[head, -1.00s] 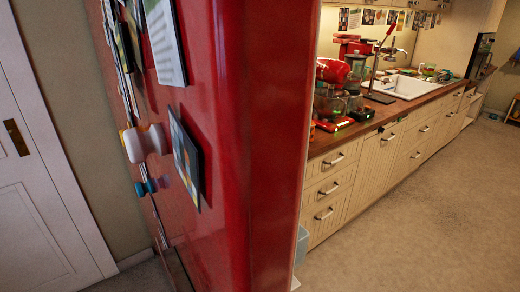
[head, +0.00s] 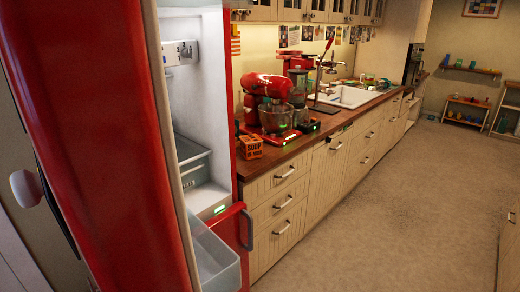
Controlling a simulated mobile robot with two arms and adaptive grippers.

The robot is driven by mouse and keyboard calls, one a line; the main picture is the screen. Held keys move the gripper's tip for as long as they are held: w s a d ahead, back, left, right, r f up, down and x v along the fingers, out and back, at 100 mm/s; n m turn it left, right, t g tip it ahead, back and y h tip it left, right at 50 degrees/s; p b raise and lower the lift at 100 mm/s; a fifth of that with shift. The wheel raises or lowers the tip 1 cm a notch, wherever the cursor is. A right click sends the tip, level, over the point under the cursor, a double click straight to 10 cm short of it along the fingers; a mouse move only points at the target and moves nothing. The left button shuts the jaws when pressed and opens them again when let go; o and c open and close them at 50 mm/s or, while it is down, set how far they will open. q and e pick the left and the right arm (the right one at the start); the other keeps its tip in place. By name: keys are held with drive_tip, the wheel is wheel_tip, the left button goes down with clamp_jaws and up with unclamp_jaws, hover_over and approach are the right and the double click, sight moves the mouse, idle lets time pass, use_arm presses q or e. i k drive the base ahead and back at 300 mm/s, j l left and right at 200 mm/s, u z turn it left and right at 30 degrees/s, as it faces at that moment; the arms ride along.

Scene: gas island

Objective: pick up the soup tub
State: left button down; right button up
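I cannot make out a soup tub for certain. A small orange item with dark lettering (head: 250,147) stands at the near left end of the wooden counter; its text is too small to read surely. A red fridge (head: 60,130) stands open at the left, showing its white interior (head: 197,85). A clear drawer (head: 190,158) sits inside, and a clear door bin (head: 213,258) is at the lower front. Much of the interior is hidden behind the red door. Neither of my grippers is in view.
A red stand mixer (head: 268,98) and other appliances crowd the near end of the counter (head: 285,152), with a white sink (head: 350,97) beyond. A lower red door with a handle (head: 232,225) juts out beside the cabinets. The floor (head: 390,210) to the right is clear.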

sight(251, 145)
drive_tip(key=i+l+u, duration=0.1)
drive_tip(key=u, duration=0.3)
drive_tip(key=l+u, duration=0.35)
drive_tip(key=i+l+u, duration=0.1)
drive_tip(key=l+u, duration=0.45)
drive_tip(key=u, duration=0.25)
drive_tip(key=l+u, duration=0.45)
drive_tip(key=l, duration=0.75)
